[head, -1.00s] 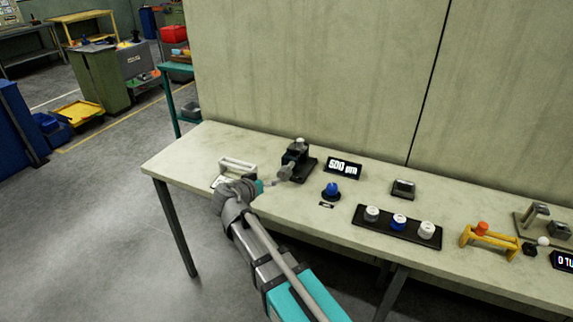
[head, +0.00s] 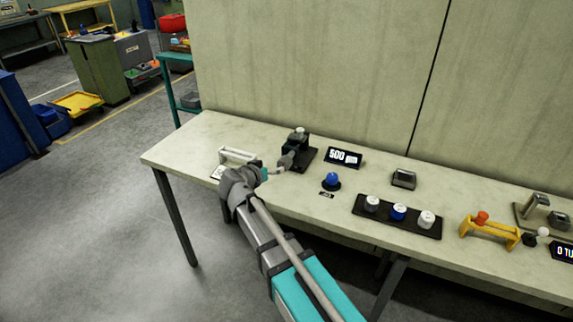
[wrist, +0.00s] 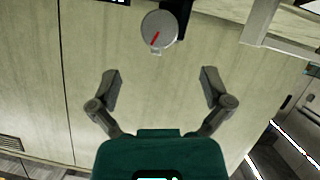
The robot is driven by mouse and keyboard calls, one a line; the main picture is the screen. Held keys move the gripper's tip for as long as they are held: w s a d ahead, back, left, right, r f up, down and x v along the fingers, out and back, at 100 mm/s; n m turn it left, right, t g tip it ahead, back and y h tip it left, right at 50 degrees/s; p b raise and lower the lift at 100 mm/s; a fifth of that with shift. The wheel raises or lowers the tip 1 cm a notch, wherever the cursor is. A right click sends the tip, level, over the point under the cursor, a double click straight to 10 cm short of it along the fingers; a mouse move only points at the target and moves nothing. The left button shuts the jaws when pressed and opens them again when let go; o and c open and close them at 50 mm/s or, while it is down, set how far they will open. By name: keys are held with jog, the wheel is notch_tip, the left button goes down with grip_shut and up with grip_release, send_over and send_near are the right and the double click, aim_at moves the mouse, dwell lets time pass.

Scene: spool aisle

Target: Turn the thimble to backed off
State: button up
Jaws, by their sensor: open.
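The thimble (wrist: 158,30) shows in the wrist view as a round grey face with a red line pointing down and left, and a small tab at its lower edge. It sits on a dark block-like device (head: 299,150) near the back left of the bench in the head view. My gripper (wrist: 160,88) is open and empty, its two fingers spread below the thimble in the picture, not touching it. In the head view my gripper (head: 283,165) is in front of the device and hides part of it. A display (head: 344,158) beside the device reads 500, its unit blurred.
A white handle (head: 237,154) stands left of my gripper on the bench (head: 200,135). To the right are a blue knob (head: 331,180), a black strip with three knobs (head: 430,232) and a yellow frame (head: 488,234). A wall rises behind.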

aim_at(287, 162)
jog(key=b+x, duration=0.3)
jog(key=x, duration=0.7)
jog(key=shift+w+d+f+b, duration=0.15)
jog(key=shift+w+b, duration=0.2)
jog(key=c, duration=1.1)
jog(key=shift+n+h+b, duration=0.35)
jog(key=shift+n+h, duration=0.45)
jog(key=shift+n, duration=0.2)
jog(key=o, duration=1.1)
jog(key=shift+y, duration=0.3)
